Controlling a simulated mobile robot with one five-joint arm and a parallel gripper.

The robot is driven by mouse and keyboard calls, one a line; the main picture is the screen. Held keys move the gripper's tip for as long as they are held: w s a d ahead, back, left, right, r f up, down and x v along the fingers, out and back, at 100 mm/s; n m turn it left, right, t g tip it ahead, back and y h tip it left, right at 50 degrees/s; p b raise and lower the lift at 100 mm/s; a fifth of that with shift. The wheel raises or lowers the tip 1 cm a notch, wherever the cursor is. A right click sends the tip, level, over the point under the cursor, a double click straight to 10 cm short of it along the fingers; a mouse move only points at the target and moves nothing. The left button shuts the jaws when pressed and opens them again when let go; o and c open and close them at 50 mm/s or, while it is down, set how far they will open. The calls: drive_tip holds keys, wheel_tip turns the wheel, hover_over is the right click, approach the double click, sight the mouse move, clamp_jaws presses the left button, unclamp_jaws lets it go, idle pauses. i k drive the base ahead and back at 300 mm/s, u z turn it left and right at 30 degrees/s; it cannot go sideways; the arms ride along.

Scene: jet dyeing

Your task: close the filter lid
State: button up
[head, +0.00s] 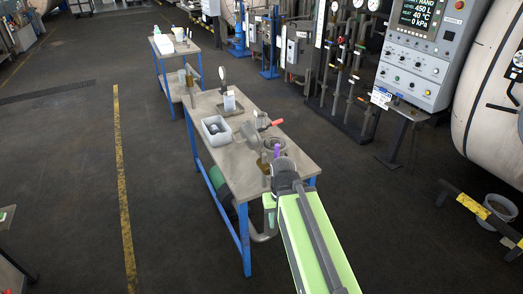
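On the near end of the workbench (232,158) there is a round metal filter housing (272,143) with a dark ring-shaped top. A grey disc-like piece (251,135) stands tilted up at its left and looks like the filter lid, raised open. A red-handled fitting (270,122) is just behind. My green arm reaches in from the bottom right, and its dark end with my gripper (272,162) is at the bench's near edge, just in front of the housing. A small purple piece shows there. The fingers are too small and partly hidden to read.
A grey bin (216,131) and a gauge on a tray (229,103) stand farther back on the bench. A second blue-legged table (177,47) is behind. The control panel (420,50) and pipework are at the right.

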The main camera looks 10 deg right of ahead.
sight(250, 135)
drive_tip(key=u, duration=0.2)
drive_tip(key=i, duration=0.75)
drive_tip(key=u, duration=1.85)
drive_tip(key=i, duration=0.45)
drive_tip(key=u, duration=0.2)
drive_tip(key=k, duration=0.9)
drive_tip(key=z, duration=0.15)
drive_tip(key=i, duration=0.6)
drive_tip(key=u, duration=0.1)
